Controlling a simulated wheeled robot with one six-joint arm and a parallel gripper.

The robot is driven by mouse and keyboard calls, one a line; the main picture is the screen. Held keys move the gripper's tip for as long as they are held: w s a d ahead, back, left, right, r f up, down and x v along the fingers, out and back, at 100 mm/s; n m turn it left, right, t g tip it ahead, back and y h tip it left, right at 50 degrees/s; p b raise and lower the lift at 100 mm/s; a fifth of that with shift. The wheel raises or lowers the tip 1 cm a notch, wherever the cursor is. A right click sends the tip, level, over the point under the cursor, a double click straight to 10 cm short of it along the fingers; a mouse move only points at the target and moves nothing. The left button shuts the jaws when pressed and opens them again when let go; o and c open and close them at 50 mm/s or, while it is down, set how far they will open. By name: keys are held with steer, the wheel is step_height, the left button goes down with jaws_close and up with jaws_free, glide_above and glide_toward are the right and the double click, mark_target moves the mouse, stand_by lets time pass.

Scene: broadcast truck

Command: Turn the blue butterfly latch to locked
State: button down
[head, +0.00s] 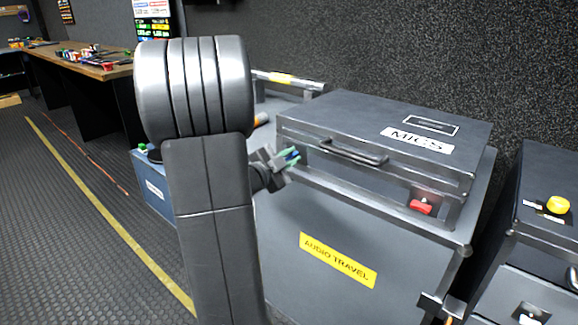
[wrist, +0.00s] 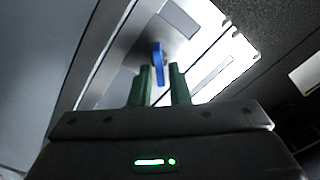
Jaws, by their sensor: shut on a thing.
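The blue butterfly latch (wrist: 157,60) is on a bright metal plate on the front of the grey MICS case (wrist: 178,50). Only a small bit of the latch (head: 294,154) shows in the head view, at the left end of the case front (head: 310,152). My gripper (wrist: 161,78) has its two green fingers on either side of the latch's blue wing and is shut on it. In the head view my gripper (head: 288,159) reaches the case from the left, partly behind my arm. The latch's wing points roughly along the fingers in the wrist view.
A red latch (head: 421,207) is at the right of the case front, and a carry handle (head: 352,152) lies between. The case sits on a grey AUDIO TRAVEL cabinet (head: 290,225). A yellow button (head: 558,205) is on a unit at right.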

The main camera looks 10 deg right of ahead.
steer(key=shift+s+d+f+m+b, duration=0.1)
steer(key=shift+f+m+b, duration=0.05)
steer(key=shift+m+b, duration=1.15)
steer(key=shift+a+f+m+b, duration=0.1)
steer(key=shift+f+m+b, duration=0.05)
steer(key=shift+m+b, duration=1.15)
steer(key=shift+s+d+f+m+b, duration=0.15)
steer(key=shift+m+b, duration=0.75)
steer(key=shift+m, duration=0.7)
steer(key=shift+w, duration=0.1)
steer(key=c, duration=1.6)
jaws_free()
steer(key=shift+o, duration=0.2)
steer(key=shift+r, duration=0.1)
steer(key=p+v, duration=0.3)
steer(key=v, duration=1.1)
steer(key=shift+w, duration=0.1)
